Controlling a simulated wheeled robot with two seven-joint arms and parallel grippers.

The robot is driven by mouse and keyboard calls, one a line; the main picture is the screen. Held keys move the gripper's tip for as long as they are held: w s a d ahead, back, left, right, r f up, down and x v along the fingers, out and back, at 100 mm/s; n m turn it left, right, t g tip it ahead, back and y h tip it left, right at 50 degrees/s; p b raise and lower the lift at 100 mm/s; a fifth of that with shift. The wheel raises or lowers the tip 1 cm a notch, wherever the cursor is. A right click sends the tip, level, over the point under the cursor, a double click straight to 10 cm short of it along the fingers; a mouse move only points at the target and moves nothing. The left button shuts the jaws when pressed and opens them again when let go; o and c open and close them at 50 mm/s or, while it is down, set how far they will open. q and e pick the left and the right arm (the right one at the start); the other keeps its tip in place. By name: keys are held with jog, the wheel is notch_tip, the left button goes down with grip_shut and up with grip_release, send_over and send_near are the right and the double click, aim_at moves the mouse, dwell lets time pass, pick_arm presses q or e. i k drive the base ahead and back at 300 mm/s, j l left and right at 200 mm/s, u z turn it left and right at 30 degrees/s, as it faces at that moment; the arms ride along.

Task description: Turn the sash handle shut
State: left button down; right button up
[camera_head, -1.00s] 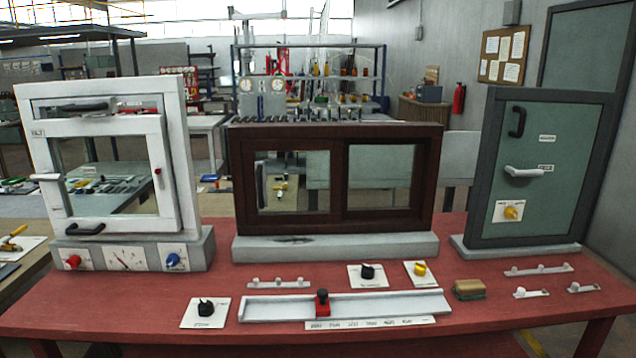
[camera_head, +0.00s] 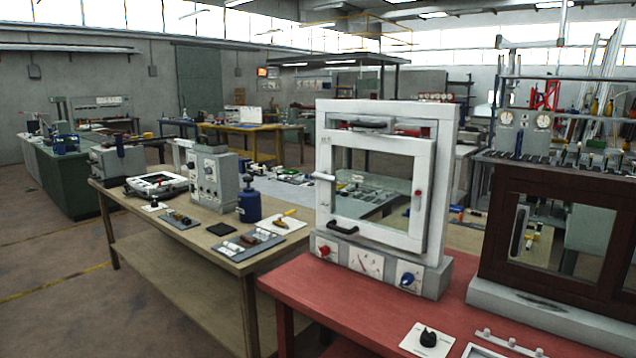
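A white window unit (camera_head: 446,150) stands on a grey base at the left end of the red table. Its sash (camera_head: 375,142) holds a glass pane and sits in the lower part of the white frame. A light lever handle (camera_head: 323,177) on the sash's left side lies about level and points left. A black pull (camera_head: 343,228) is at the lower left of the sash. A dark bar handle (camera_head: 362,125) is above the sash. I cannot tell whether the sash sits flush in its frame. Neither of my grippers is in view.
The red table (camera_head: 330,305) carries a black knob on a white plate (camera_head: 427,339) in front. A brown sliding window (camera_head: 500,235) stands to the right. A wooden bench (camera_head: 190,232) with a blue bottle (camera_head: 249,203) and instruments is left, with open floor beyond it.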

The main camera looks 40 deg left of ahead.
aim_at(323, 175)
jog(key=u, duration=1.15)
jog(key=i+j+z, duration=0.35)
jog(key=i, duration=0.25)
jog(key=i+j+z, duration=0.4)
jog(key=i, duration=0.15)
jog(key=i+j+z, duration=0.35)
jog(key=i+j, duration=0.1)
jog(key=i, duration=0.05)
